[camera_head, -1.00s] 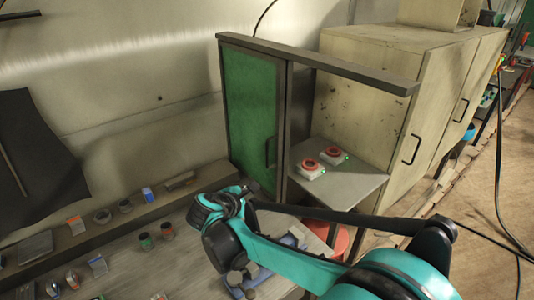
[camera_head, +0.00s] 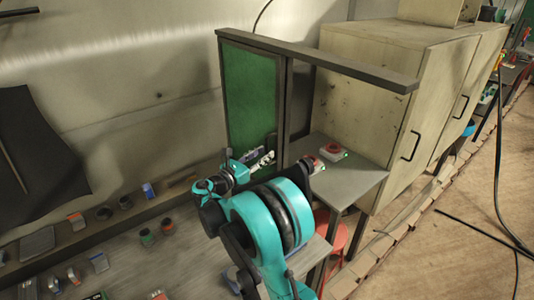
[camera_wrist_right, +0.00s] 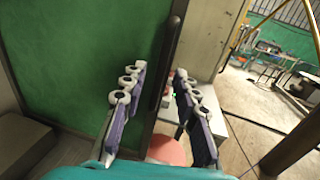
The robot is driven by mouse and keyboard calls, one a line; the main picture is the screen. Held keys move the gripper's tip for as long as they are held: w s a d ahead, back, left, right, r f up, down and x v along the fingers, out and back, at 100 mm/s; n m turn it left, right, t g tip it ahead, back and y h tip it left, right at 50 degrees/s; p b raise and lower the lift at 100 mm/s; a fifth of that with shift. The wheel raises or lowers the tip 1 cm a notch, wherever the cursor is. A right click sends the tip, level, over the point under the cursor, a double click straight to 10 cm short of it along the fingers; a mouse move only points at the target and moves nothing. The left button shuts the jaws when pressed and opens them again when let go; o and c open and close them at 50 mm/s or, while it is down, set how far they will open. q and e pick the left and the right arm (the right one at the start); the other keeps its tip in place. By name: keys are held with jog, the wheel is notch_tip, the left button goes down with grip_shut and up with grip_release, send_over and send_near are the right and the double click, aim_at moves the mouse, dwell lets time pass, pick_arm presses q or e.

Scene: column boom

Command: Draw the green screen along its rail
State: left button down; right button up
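The green screen (camera_head: 250,100) hangs in a dark frame below a dark top rail (camera_head: 330,62) and stands at the left end of that rail. It fills the left of the right wrist view (camera_wrist_right: 85,60). Its black upright handle (camera_wrist_right: 171,55) is near its right edge. My right gripper (camera_head: 262,160) is at the handle's height in front of the screen. In the right wrist view its two fingers (camera_wrist_right: 160,100) are apart, with the handle showing between them; I cannot tell whether they touch it. My left gripper is not in view.
Right of the screen is an open bay with a shelf (camera_head: 350,183) and red-topped devices (camera_head: 330,151), partly hidden by my arm. Beige cabinets (camera_head: 400,90) stand further right. A workbench with small items lies at lower left. A red stool (camera_wrist_right: 168,150) is below the shelf.

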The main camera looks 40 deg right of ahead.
jog(key=shift+w+d, duration=0.25)
jog(key=shift+d, duration=1)
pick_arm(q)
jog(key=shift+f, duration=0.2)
pick_arm(e)
grip_shut()
